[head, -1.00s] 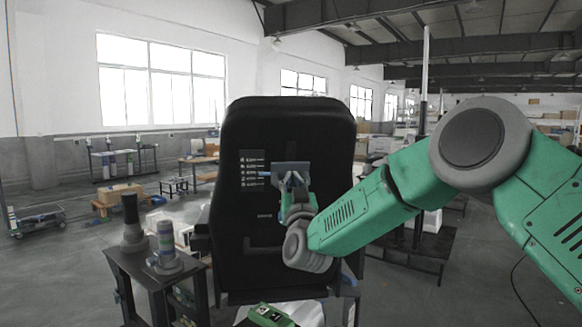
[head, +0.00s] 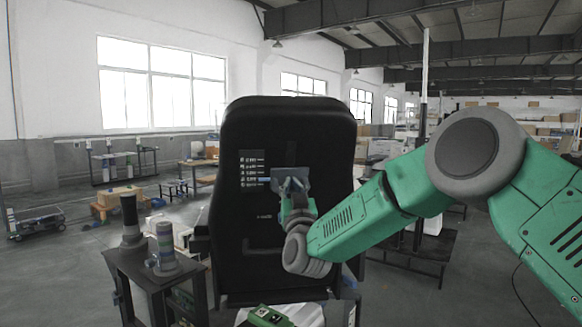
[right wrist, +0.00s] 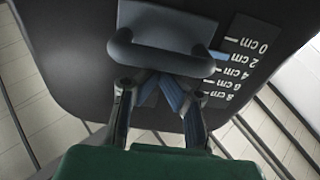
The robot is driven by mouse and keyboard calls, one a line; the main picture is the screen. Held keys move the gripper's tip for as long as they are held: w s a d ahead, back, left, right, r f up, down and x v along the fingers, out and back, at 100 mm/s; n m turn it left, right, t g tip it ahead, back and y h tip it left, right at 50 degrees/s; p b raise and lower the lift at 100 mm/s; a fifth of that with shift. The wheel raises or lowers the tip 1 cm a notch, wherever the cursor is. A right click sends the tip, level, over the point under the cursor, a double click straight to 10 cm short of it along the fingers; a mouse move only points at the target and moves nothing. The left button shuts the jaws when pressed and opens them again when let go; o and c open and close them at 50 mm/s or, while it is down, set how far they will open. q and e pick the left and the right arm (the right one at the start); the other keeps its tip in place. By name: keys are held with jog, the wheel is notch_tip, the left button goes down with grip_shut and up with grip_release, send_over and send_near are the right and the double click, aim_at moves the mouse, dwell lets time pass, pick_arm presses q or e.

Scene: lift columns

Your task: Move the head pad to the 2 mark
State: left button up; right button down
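The head pad (head: 291,178) is a small grey-blue plate on the front of a tall black back panel (head: 285,130). In the right wrist view its dark grey handle (right wrist: 160,57) crosses the picture. The printed scale (head: 252,168) left of the pad shows upside down in the right wrist view (right wrist: 232,68), from 0 to 8 cm. A blue pointer (right wrist: 218,55) lines up with the 2 cm mark. My right gripper (head: 291,190) is at the handle, its fingers drawn together on it; their tips are partly hidden by the bar.
A dark side table (head: 150,265) with a black-topped post (head: 130,222) and a striped cylinder (head: 165,247) stands left of the panel. A low dark table (head: 425,250) stands at the right.

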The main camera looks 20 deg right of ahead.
jog(key=shift+r, duration=0.1)
jog(key=shift+s+r+p, duration=0.3)
jog(key=shift+s+r, duration=0.1)
jog(key=shift+r, duration=0.3)
jog(key=shift+f, duration=0.1)
jog(key=b+v, duration=0.3)
jog(key=v, duration=0.6)
dwell(0.5)
dwell(0.5)
